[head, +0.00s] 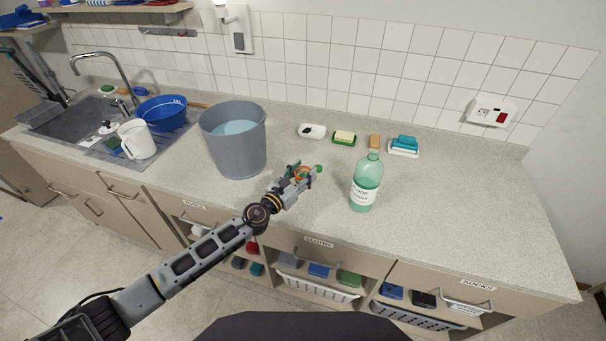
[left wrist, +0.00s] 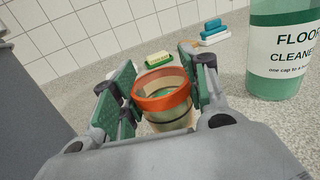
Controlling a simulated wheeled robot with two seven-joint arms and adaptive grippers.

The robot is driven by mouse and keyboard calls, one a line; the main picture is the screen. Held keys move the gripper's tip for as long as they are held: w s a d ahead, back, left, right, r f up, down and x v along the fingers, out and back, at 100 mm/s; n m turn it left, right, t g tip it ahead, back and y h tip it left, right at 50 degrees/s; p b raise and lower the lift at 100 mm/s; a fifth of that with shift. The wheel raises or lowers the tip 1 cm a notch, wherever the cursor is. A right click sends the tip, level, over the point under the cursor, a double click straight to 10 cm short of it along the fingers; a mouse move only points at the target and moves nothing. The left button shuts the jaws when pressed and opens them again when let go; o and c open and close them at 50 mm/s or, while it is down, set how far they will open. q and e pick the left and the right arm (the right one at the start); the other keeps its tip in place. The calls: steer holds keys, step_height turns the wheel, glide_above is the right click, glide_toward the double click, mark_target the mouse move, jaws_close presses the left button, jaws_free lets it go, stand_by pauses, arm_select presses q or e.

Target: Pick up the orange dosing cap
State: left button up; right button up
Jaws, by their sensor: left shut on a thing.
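The orange dosing cap (left wrist: 162,92) is an open, cup-like ring with a paler lower part, seen from above in the left wrist view. My left gripper (left wrist: 155,95) is shut on it, with green pads on both sides. In the head view the left gripper (head: 304,172) is over the counter between the bucket and the bottle, and a bit of the orange cap (head: 301,171) shows between its fingers. The green floor cleaner bottle (head: 366,184) stands upright to the right of the gripper, apart from it. My right gripper is not in view.
A grey bucket (head: 234,141) with bluish liquid stands left of the gripper. Soap dishes and sponges (head: 344,138) line the back of the counter. A white jug (head: 137,139) and blue basin (head: 162,112) sit by the sink. The right counter (head: 470,205) is clear.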

arm_select(q)
steer(key=shift+r+p, duration=0.55)
steer(key=shift+r, duration=0.45)
steer(key=shift+r+p, duration=0.4)
steer(key=shift+r, duration=0.3)
steer(key=shift+r, duration=0.15)
steer(key=shift+r, duration=0.1)
